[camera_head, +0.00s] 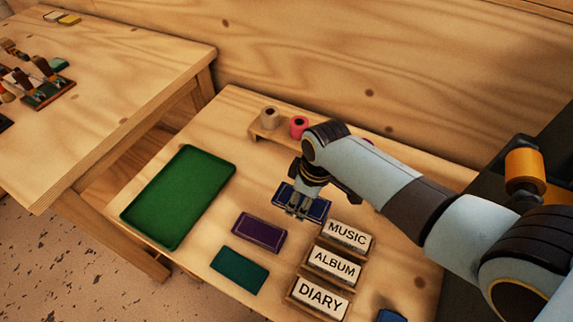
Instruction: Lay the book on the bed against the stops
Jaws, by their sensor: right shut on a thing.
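My right gripper (298,212) is shut on a dark blue book (318,209) with a light border line, in the middle of the near table. The fingers and wrist cover part of it, and I cannot tell whether it touches the table. A purple book (259,233) and a teal book (239,269) lie flat to its left and nearer to me. I cannot make out the bed or its stops for certain. My left gripper is not in view.
A green tray (136,212) lies empty at the left. Labelled blocks MUSIC (347,235), ALBUM (336,264) and DIARY (321,298) stand near the right front. A wooden rack (283,139) with rolls, including a pink roll (299,127), stands behind. Another table (110,90) holds tools.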

